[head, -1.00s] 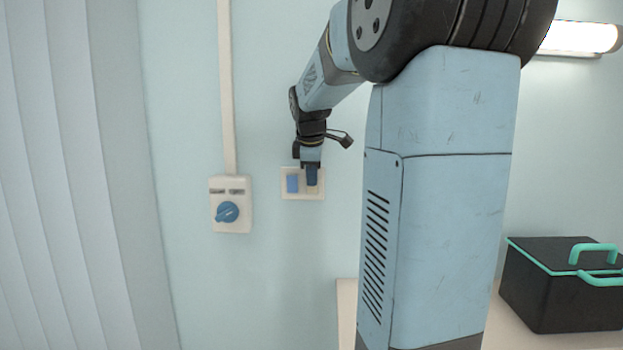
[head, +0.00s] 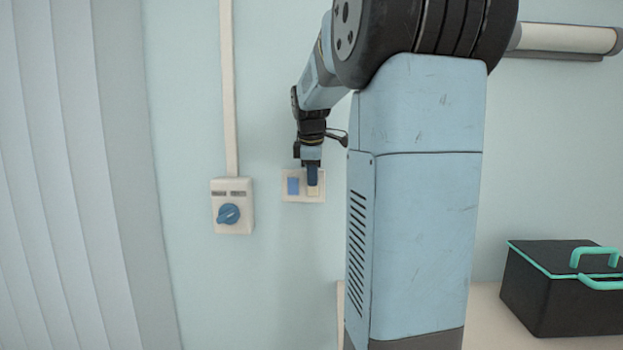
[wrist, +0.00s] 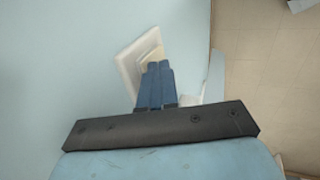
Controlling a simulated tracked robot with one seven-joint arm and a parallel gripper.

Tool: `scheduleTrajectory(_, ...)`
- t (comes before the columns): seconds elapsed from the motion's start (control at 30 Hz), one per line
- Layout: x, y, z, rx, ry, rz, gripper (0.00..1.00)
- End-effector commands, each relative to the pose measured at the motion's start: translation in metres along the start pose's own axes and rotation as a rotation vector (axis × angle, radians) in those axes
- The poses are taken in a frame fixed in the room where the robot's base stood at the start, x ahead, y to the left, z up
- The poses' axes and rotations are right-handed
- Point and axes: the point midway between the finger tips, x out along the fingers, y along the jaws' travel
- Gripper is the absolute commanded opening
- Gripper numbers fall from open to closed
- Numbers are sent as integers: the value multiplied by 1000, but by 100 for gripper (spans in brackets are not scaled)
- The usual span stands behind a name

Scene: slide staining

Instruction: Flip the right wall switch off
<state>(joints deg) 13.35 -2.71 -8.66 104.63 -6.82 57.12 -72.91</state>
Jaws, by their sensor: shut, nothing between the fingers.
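The wall switch plate (head: 303,198) is a cream double plate on the wall. Its left rocker (head: 293,186) is blue. Its right rocker (head: 313,191) is cream and partly hidden behind my gripper (head: 312,184). My gripper is shut and empty, with its fingertips at the right rocker; I cannot tell whether they touch it. In the wrist view the shut blue fingers (wrist: 157,66) overlap the plate (wrist: 130,62). The wall lamp (head: 565,39) at the upper right is dark.
A rotary switch box (head: 232,222) with a blue knob is on the wall to the left, under a vertical conduit (head: 228,90). A black case (head: 560,300) with teal handles stands on a pale counter (head: 487,325) at the right. Grey curtain-like folds (head: 70,180) fill the far left.

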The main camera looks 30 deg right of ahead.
Motion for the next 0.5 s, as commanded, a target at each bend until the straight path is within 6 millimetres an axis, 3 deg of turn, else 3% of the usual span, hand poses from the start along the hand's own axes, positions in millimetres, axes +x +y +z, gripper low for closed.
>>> scheduleTrajectory(0.5,-12,5,1,2,0,0,0)
